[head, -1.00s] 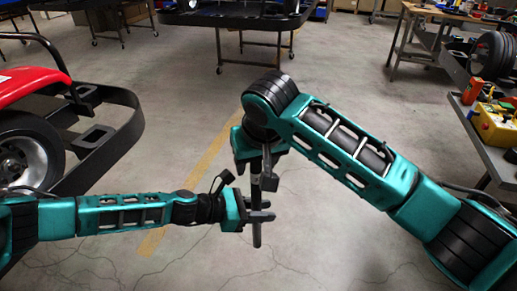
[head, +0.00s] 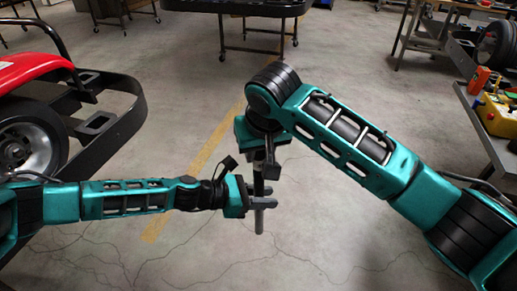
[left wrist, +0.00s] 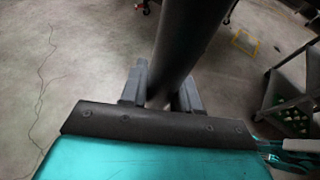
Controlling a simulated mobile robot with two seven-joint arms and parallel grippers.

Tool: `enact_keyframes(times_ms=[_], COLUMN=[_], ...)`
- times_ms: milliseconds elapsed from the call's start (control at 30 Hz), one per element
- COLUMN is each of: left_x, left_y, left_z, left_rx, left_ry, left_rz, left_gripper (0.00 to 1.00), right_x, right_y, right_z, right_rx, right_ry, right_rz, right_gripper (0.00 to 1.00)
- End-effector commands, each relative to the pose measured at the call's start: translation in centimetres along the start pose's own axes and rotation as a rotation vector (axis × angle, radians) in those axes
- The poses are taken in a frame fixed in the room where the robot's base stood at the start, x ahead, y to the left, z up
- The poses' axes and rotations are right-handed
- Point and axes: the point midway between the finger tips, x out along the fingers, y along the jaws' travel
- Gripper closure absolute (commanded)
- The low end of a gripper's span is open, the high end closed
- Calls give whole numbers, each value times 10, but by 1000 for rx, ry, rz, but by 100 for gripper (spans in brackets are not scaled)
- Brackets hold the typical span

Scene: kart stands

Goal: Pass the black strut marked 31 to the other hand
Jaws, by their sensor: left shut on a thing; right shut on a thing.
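The black strut (head: 259,222) hangs about upright in mid-air in front of me, a thin dark rod. No number can be read on it. My left gripper (head: 266,197) comes from the left and is shut around its lower part, with the bottom end sticking out below the fingers. My right gripper (head: 267,168) points down from above and is shut on its upper part, hiding the top end. In the left wrist view the strut (left wrist: 186,45) rises between the fingers of my left gripper (left wrist: 160,92).
A red and black kart (head: 105,122) stands at the left, close to my left arm. A grey bench (head: 485,128) with a yellow box (head: 497,117) is at the right. A dark stand (head: 255,6) is at the back. The concrete floor below the strut is clear.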

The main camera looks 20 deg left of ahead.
Motion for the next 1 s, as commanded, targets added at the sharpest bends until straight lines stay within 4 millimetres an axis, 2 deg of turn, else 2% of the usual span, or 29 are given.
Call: enact_keyframes(times_ms=[167,200,500,800,867,1000], left_x=[1,1,0,-3,-7,-28], left_y=[0,0,0,0,0,0], left_z=[2,2,1,0,0,-1], left_rx=[1,1,0,0,0,0], left_ry=[-3,-3,-1,0,1,2], left_rz=[0,0,0,1,1,1], left_gripper=[100,68,40,40,40,40], right_x=[-1,-2,-1,-1,-1,-1], right_y=[-3,-3,-2,-1,-1,-1], right_z=[0,-1,-1,-1,-1,-1], right_rx=[-3,-4,-3,-2,-2,-2], right_ry=[1,3,3,3,3,3], right_rz=[-5,-6,-4,-3,-3,-3], right_gripper=[100,100,100,100,100,100])
